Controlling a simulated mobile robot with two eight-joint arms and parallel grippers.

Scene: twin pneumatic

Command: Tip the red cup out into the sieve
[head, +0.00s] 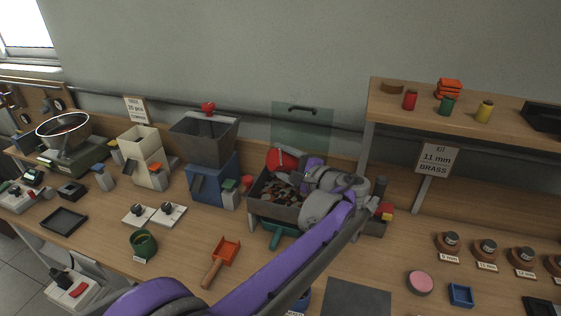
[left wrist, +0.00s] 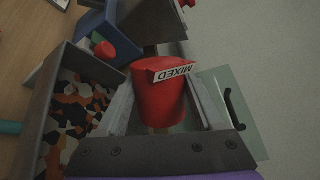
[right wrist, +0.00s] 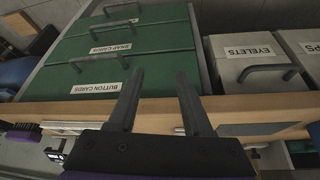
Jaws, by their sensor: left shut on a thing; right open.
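The red cup (head: 280,159), labelled MIXED, is held between the fingers of my left gripper (head: 296,176). It also shows in the left wrist view (left wrist: 157,98), clasped on both sides. Black, orange and white bits (left wrist: 80,105) lie in the box. I cannot see inside the cup or tell whether it still holds anything. My right gripper (right wrist: 158,88) is open and empty in front of green drawers, away from the cup.
A clear green panel (head: 302,120) with a handle stands behind the box. A blue machine with a grey hopper (head: 205,138) is to its left, and a shelf (head: 450,97) to its right. Green drawers (right wrist: 120,80) and grey bins (right wrist: 245,65) are near my right gripper.

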